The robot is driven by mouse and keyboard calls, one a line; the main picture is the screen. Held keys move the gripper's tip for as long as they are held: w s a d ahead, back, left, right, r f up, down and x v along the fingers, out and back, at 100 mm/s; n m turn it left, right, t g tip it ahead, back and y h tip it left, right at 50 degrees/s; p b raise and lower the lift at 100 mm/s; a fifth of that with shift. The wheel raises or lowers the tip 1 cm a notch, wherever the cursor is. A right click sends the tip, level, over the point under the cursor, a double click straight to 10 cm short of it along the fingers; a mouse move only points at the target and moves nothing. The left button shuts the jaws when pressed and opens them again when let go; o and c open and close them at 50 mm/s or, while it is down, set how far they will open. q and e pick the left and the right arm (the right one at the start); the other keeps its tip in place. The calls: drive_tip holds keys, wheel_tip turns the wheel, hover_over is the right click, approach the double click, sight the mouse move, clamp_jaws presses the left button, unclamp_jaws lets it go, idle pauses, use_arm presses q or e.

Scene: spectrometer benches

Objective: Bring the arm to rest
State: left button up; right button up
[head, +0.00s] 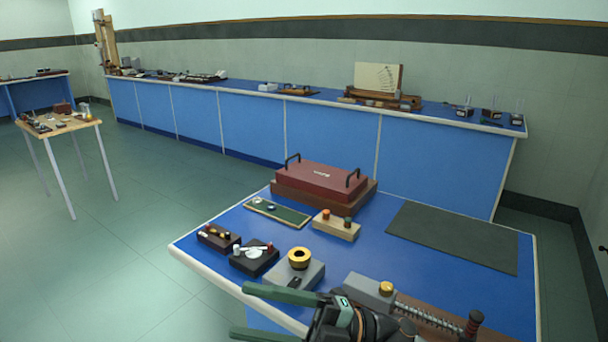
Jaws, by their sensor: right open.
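My right gripper (240,311) is at the bottom middle of the head view, at the front edge of the blue bench (375,262). Its two green fingers point left and stand apart, with nothing visible between them. The upper finger shows just in front of a grey block with a brass ring (299,260); I cannot tell whether they touch. The gripper's body hides part of the bench front. My left gripper is not in view.
A coiled-rod instrument (425,312) lies right of the gripper. A flat dark mat (455,236) is bare.

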drive_tip(key=w+d+f+m+t+h+p, duration=0.25)
drive_tip(key=d+f+m+t+h, duration=0.35)
drive_tip(key=m+t, duration=0.45)
drive_tip(key=w+d+f+m+t+h+p, duration=0.1)
drive_tip(key=w+d+f+m+t+h, duration=0.45)
drive_tip(key=m, duration=0.75)
drive_tip(key=s+d+f+m+g+h+p, duration=0.1)
drive_tip(key=s+d+f+m+g+h, duration=0.1)
drive_tip(key=s+f, duration=0.7)
drive_tip(key=s+d+f+m+g+h, duration=0.3)
drive_tip(key=s+d+f+m+h, duration=0.2)
drive_tip(key=s+d+f, duration=0.4)
wheel_tip(320, 180, down, 4)
drive_tip(key=shift+s+d+r+g+h+p, duration=0.2)
drive_tip(key=shift+s+g+h+p, duration=0.15)
drive_tip(key=shift+s+h, duration=0.3)
drive_tip(key=shift+m, duration=0.25)
